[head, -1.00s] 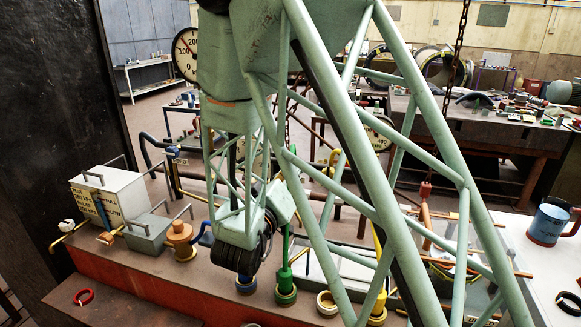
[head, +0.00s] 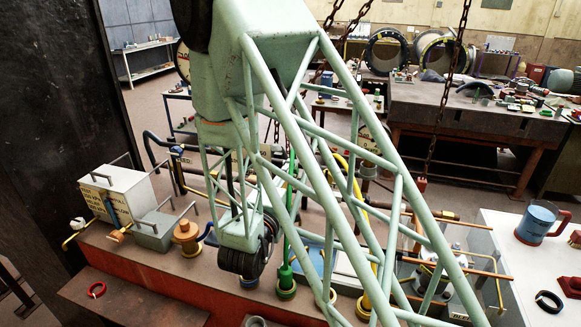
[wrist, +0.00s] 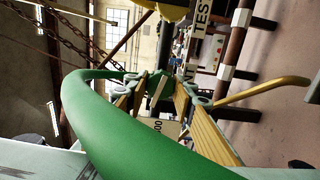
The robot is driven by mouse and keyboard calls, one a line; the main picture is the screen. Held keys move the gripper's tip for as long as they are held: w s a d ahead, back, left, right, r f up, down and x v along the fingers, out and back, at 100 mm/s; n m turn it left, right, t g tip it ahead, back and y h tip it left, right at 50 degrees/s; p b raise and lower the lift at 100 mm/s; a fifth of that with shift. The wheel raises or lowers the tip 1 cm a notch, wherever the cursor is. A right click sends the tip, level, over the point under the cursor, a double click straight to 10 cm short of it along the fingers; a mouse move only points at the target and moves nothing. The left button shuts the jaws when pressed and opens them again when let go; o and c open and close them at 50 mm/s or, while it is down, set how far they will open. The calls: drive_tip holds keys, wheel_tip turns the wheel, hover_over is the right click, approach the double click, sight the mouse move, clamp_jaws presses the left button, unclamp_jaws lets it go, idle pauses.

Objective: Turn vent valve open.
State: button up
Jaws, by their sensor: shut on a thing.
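In the wrist view, my gripper (wrist: 159,88) has yellow ribbed fingers closed on a small green piece (wrist: 158,86). A thick, smooth green curved pipe (wrist: 95,115) sweeps round the left and across the foreground, very close to the camera. Whether it joins the held piece is unclear. In the head view, a thin green upright pipe (head: 286,272) stands on the bench just right of my arm's black cable bundle. The fingers are hidden there behind my arm's lattice. I cannot tell which part is labelled as the vent valve.
A white box (head: 120,193) and a capped orange fitting (head: 187,238) stand on the rusty bench to the left. Yellow pipe (head: 366,285) and copper rods crowd the right. A blue mug (head: 538,222) stands on a white surface. Chains (head: 447,85) hang behind.

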drive_tip(key=shift+n+p, duration=0.9)
drive_tip(key=shift+n, duration=0.4)
drive_tip(key=o, duration=0.9)
drive_tip(key=shift+s, duration=0.15)
drive_tip(key=shift+v, duration=5.9)
